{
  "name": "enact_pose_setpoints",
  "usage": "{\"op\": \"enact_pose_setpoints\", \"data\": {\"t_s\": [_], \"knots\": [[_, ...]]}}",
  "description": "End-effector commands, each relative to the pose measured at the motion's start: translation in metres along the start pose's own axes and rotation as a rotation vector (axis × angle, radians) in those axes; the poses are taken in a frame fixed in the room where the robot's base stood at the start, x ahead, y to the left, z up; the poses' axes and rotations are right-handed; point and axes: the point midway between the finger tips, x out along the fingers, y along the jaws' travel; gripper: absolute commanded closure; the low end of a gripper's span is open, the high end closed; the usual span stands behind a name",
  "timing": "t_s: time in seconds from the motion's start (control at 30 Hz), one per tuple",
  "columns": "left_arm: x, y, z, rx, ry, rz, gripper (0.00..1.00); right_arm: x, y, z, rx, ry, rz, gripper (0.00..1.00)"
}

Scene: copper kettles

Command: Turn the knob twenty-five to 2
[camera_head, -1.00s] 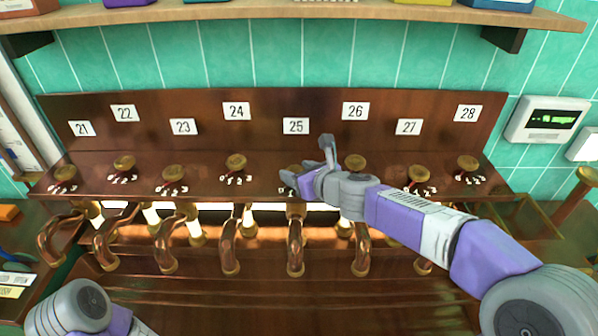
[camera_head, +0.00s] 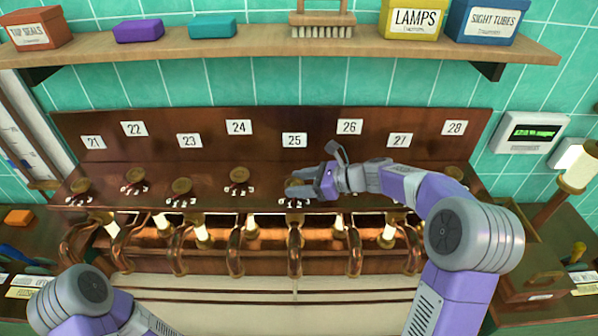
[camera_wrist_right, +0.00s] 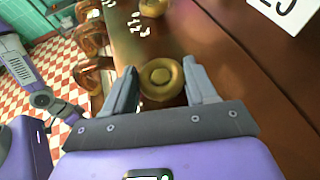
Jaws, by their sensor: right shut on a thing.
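The brass knob of station 25 (camera_head: 292,184) sits on the dark wooden ledge below the white "25" plate (camera_head: 294,140). My right gripper (camera_head: 302,187) reaches it from the right and partly covers it. In the right wrist view the round knob (camera_wrist_right: 161,80) lies between the two grey fingers, which are shut on it. White scale digits (camera_head: 294,203) show just below the knob, too small and partly hidden to read the setting. My left gripper is out of view; only part of my left arm shows at the lower left.
Neighbouring knobs 24 (camera_head: 239,174) and 23 (camera_head: 181,186) stand to the left. My right arm hides much of the ledge near 26 and 27. Copper pipes (camera_head: 235,245) run below the ledge. A shelf (camera_head: 270,56) with boxes and a brush hangs above. A display box (camera_head: 531,132) is at right.

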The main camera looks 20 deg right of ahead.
Motion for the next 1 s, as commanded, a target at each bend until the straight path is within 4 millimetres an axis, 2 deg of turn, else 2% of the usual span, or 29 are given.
{"op": "enact_pose_setpoints", "data": {"t_s": [0.03,0.1,0.4,0.63,1.0], "knots": [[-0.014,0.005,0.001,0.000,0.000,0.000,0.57,-0.002,-0.002,0.004,-0.011,0.003,0.037,0.74],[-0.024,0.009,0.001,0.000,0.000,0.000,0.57,-0.002,-0.003,0.004,-0.032,0.002,0.088,0.74],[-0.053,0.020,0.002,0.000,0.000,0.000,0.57,-0.001,-0.004,0.003,-0.101,0.001,0.250,0.74],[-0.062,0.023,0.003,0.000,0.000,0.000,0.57,0.000,-0.005,0.001,-0.126,0.001,0.307,0.74],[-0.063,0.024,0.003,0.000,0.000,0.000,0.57,0.001,-0.005,0.000,-0.133,0.000,0.320,0.74]]}}
